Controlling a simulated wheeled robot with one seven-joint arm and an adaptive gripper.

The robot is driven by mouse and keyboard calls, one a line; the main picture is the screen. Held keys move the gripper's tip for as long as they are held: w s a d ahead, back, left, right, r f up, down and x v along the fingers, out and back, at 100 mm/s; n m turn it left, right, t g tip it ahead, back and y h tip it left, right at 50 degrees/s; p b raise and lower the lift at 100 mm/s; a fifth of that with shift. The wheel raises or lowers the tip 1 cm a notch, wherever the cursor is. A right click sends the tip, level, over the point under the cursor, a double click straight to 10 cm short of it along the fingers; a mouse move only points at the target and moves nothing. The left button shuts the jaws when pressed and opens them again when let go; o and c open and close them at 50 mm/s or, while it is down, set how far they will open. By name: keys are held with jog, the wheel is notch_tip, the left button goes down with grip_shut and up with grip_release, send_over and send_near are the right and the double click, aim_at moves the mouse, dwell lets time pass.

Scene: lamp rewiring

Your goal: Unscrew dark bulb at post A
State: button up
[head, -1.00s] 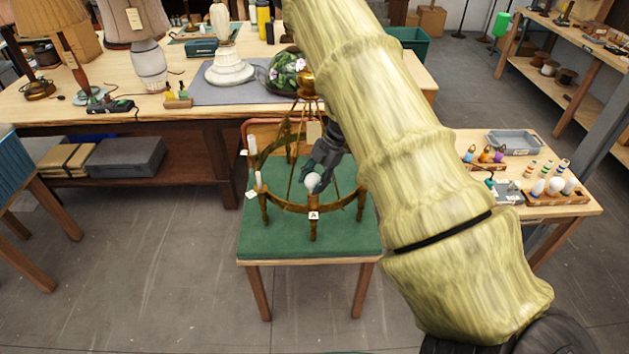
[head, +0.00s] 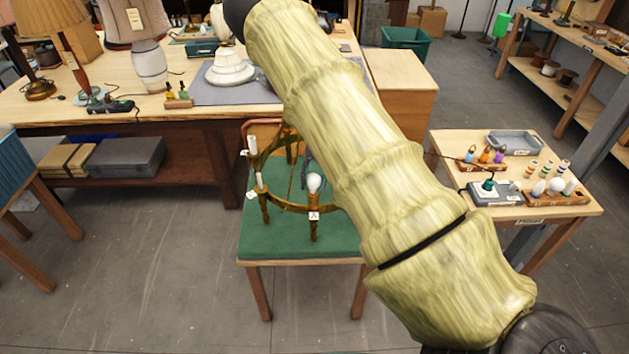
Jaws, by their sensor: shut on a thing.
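The brass ring-shaped lamp frame (head: 263,203) stands on a green-topped small table (head: 285,245). Post A, marked by a white tag (head: 314,216), is at the front of the ring. The white, unlit bulb (head: 314,183) stands upright above post A. My gripper (head: 306,172) shows only as a dark grey sliver behind and left of the bulb, shut on it. My arm hides most of the gripper and the right part of the ring, so the finger contact is not clear.
A right side table (head: 520,209) holds a bulb rack (head: 555,193), a grey tray (head: 513,142) and a tester-like device (head: 495,192). The long workbench (head: 130,115) with lamps stands behind. The floor in front is clear.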

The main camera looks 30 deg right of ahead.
jog(key=n+g+h, duration=0.1)
jog(key=n, duration=0.2)
jog(key=shift+a+n, duration=0.1)
jog(key=shift+n, duration=0.3)
jog(key=n+g+h, duration=0.1)
jog(key=n, duration=0.2)
jog(key=shift+n, duration=0.3)
jog(key=o, duration=1)
jog(key=shift+w, duration=0.1)
jog(key=shift+o, duration=0.2)
